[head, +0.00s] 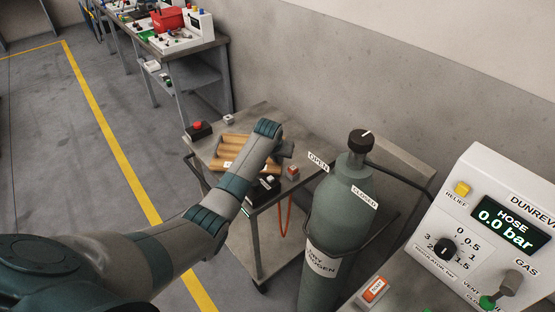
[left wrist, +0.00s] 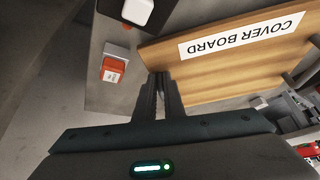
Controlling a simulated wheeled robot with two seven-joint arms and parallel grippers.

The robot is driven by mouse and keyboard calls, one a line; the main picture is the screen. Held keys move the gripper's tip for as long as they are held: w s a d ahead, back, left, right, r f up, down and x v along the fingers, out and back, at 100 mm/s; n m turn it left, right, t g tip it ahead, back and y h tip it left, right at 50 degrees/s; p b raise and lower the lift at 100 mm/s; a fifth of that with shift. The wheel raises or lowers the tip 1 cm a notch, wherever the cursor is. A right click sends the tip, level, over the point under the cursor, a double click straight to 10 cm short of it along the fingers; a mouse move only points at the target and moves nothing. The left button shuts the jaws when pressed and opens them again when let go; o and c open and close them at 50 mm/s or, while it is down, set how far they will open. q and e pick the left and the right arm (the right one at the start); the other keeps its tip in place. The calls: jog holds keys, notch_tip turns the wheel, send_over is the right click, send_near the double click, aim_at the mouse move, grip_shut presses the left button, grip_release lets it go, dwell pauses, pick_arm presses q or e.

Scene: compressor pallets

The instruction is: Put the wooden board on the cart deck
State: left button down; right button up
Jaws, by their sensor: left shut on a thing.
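The wooden board (left wrist: 225,75), labelled COVER BOARD, fills the upper right of the left wrist view, its label upside down. My left gripper (left wrist: 160,85) is shut on its near edge. In the head view, tan wood (head: 232,146) shows over the cart beside my left forearm, which hides part of it and the grip. The grey cart deck (head: 258,117) lies around and beneath the wood. I cannot tell whether the board touches the deck. My right gripper is out of view.
A red-button box (head: 198,130) and a small red box (head: 292,172) are at the cart's edges. A green gas cylinder (head: 338,210) stands close to the cart's right side. A hose control panel (head: 495,230) is at the right. Open floor lies left, beyond my arm.

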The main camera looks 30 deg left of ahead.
pick_arm(q)
jog(key=shift+f, duration=0.6)
jog(key=c, duration=1.8)
grip_release()
jog(key=shift+c, duration=0.2)
jog(key=v, duration=1.2)
jog(key=shift+b, duration=0.35)
